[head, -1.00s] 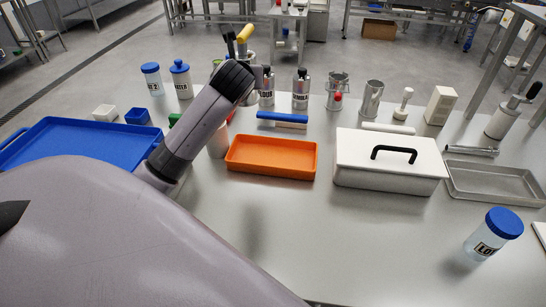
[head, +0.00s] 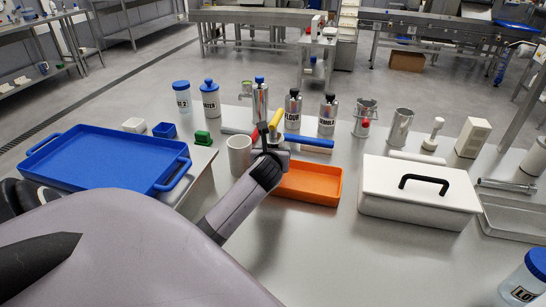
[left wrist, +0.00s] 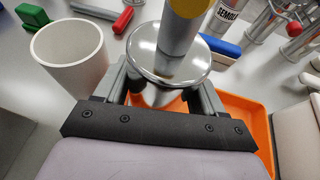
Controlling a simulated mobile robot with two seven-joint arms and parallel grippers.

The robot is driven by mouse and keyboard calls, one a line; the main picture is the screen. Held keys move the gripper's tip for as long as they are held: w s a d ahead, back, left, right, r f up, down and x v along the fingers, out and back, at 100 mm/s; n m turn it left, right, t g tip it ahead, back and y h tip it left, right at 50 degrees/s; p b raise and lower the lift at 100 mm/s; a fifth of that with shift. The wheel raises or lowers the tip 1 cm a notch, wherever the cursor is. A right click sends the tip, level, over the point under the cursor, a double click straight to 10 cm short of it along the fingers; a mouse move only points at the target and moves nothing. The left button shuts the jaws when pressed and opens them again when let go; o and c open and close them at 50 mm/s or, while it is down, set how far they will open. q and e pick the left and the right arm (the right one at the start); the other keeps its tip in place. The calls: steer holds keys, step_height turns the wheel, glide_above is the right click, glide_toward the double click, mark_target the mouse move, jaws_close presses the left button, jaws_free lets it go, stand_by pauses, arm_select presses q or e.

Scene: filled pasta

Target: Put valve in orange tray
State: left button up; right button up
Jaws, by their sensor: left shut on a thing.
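The valve, a shiny metal disc-shaped piece with a yellow-tipped handle (head: 276,122), is held in my left gripper (head: 267,148). In the left wrist view its metal disc (left wrist: 150,58) sits between the fingers, which are shut on its lower part. The orange tray (head: 318,197) stands on the table just right of the gripper in the head view. The valve appears above the tray's back left edge, though its exact height is unclear. In the left wrist view the tray's rim (left wrist: 264,125) shows below right of the gripper. My right gripper is not in view.
A white cup (head: 239,155) stands left of the gripper. A white lidded box (head: 415,195) stands to the right and a blue tray (head: 105,160) to the left. Bottles (head: 293,110) line the back.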

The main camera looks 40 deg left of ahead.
arm_select(q)
steer(key=shift+f, duration=1.25)
steer(key=shift+f, duration=0.15)
steer(key=o, duration=1.5)
steer(key=shift+c, duration=0.2)
steer(key=shift+s+d+r, duration=0.3)
steer(key=shift+s+d, duration=0.05)
steer(key=shift+s, duration=0.05)
steer(key=p+v, duration=0.1)
steer(key=v, duration=1)
